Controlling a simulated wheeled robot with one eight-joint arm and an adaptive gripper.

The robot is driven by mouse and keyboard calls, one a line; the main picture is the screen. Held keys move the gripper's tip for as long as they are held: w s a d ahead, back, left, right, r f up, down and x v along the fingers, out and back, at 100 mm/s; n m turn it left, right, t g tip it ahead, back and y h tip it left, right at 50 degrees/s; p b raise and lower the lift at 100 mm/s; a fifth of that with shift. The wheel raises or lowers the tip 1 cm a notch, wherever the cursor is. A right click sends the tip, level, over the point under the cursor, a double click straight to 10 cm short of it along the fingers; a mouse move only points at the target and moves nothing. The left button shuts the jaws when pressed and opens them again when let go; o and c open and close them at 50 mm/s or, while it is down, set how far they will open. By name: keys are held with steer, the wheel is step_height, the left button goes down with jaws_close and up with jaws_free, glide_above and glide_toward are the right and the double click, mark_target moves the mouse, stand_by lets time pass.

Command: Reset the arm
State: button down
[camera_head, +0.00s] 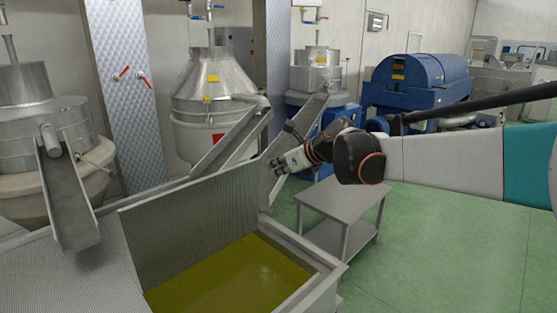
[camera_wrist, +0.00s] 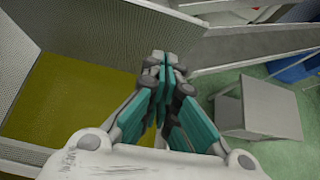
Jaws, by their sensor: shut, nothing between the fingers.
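My arm reaches in from the right edge of the head view. My gripper (camera_head: 278,168) is at its left end, in front of the metal chutes and above the right back part of the oil vat (camera_head: 318,277). In the wrist view my gripper (camera_wrist: 165,62) points away from the camera, with its teal-padded fingers together and nothing between them. The yellow-green oil (camera_head: 235,275) lies in the vat below and to the left of my gripper. It also fills the left of the wrist view (camera_wrist: 75,105).
A small grey metal table (camera_head: 342,200) stands right of the vat. A sloping chute (camera_head: 222,140) is behind my gripper, and another chute (camera_head: 70,200) is at the left. A blue machine (camera_head: 415,85) stands at the back right. Green floor (camera_head: 450,250) is clear at the right.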

steer(key=s+d+f+n+h+b, duration=0.2)
steer(key=s+d+f+n+b, duration=0.2)
steer(key=s+d+f+n, duration=0.4)
steer(key=s+d+f+n+h+b, duration=0.3)
steer(key=s+d+f+n+b, duration=0.2)
steer(key=s, duration=1.1)
steer(key=s+d+f+n+h+b, duration=0.3)
steer(key=s+d+f+n+b, duration=0.1)
steer(key=s+d+f+n, duration=0.7)
steer(key=shift+s+d+f+n, duration=0.25)
steer(key=shift+s+d+n, duration=0.25)
steer(key=shift+s+n, duration=0.4)
steer(key=shift+s, duration=0.1)
